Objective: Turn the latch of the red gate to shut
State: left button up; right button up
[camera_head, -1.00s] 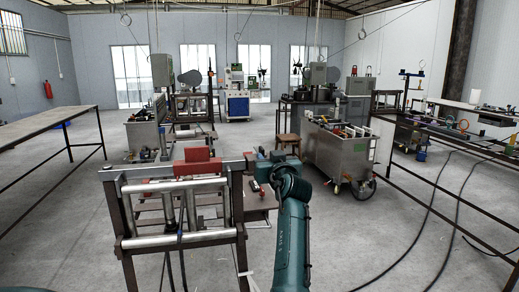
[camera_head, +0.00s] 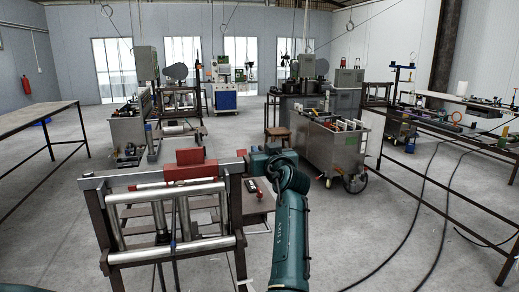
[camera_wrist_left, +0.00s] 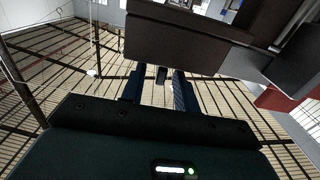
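A metal frame (camera_head: 93,212) with pale horizontal and upright bars stands in front of me in the head view. Red blocks (camera_head: 197,170) sit on its top, and a small red piece (camera_head: 241,155) shows at its right end. I cannot tell which part is the latch. My left gripper (camera_head: 250,163) is at that right end, its fingers mostly hidden there. In the left wrist view, its two blue fingers (camera_wrist_left: 158,90) are apart, with a narrow dark piece (camera_wrist_left: 162,75) between them and gaps on both sides. A red surface (camera_wrist_left: 272,98) shows at right. My right gripper is not in view.
A dark block (camera_wrist_left: 195,35) lies close beyond the fingers in the left wrist view. A low table (camera_head: 262,203) is behind the gripper. A steel tank cart (camera_head: 325,150) stands to the right, and a long bench (camera_head: 35,118) to the left.

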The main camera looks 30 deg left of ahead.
pick_arm(q)
jog(key=shift+w+a, duration=0.15)
jog(key=shift+w, duration=0.05)
jog(key=shift+c, duration=0.2)
grip_shut()
dwell(0.5)
